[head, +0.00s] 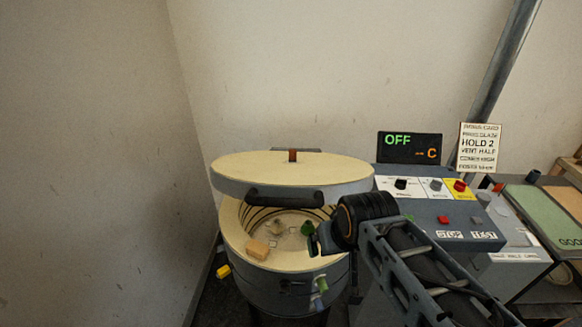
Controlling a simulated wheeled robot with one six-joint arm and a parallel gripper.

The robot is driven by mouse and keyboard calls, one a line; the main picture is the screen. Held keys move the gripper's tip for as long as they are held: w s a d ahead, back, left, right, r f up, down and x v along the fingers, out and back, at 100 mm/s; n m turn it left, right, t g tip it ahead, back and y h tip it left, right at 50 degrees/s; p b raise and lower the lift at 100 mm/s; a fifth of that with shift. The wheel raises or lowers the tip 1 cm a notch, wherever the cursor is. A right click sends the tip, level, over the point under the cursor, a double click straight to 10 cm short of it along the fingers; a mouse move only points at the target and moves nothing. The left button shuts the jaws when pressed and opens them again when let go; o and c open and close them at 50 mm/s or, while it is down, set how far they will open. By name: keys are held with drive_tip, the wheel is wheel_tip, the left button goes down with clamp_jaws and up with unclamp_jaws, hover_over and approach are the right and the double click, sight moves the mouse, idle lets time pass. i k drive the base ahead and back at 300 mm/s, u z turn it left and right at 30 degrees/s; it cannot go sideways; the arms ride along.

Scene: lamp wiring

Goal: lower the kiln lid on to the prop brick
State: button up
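The round kiln (290,292) stands in front of my arm, with a cream rim and a grey side. Its lid (250,172) is raised and tilted above the opening, with a dark handle (285,198) along its front edge. A tan prop brick (258,249) lies on the front left of the rim, and a gap shows between it and the lid. My gripper (316,242) is at the right of the opening, below and right of the handle and apart from it. Its fingers are small and dark, and I cannot tell whether they are open.
A small pale object (276,228) and a green one (308,228) show at the opening. A control panel (430,215) stands right of the kiln, below a display (409,147) reading OFF. A yellow object (223,271) lies low at the left. A wall closes the left side.

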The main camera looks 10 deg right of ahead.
sight(318, 179)
drive_tip(key=z, duration=1.2)
drive_tip(key=k, duration=1.25)
drive_tip(key=u, duration=1.45)
drive_tip(key=i, duration=0.5)
drive_tip(key=u, duration=0.1)
